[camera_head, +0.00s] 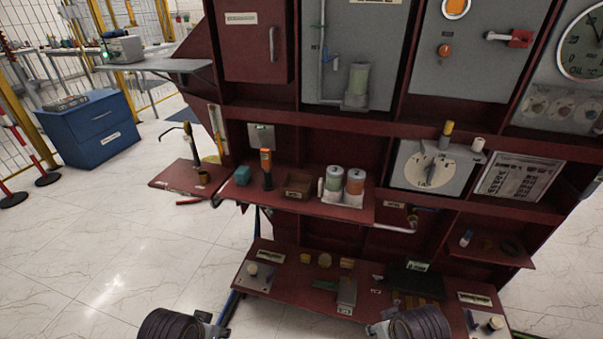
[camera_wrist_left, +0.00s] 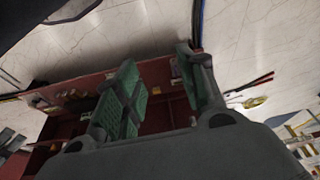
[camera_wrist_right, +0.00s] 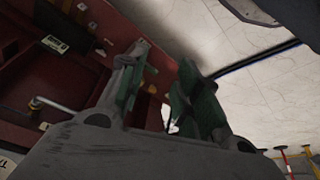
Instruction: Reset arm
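My left gripper (camera_wrist_left: 158,62) shows in the left wrist view with its two green-padded fingers apart and nothing between them. My right gripper (camera_wrist_right: 163,60) shows in the right wrist view, also with its fingers apart and nothing between them. Neither gripper's fingers show in the head view. There, only dark ribbed parts of my two arms show at the bottom edge, left of the middle and right of the middle. Both arms are low, in front of the dark red rack (camera_head: 310,118).
A blue cabinet (camera_head: 90,128) stands far left. The tiled floor (camera_head: 110,240) at left is clear.

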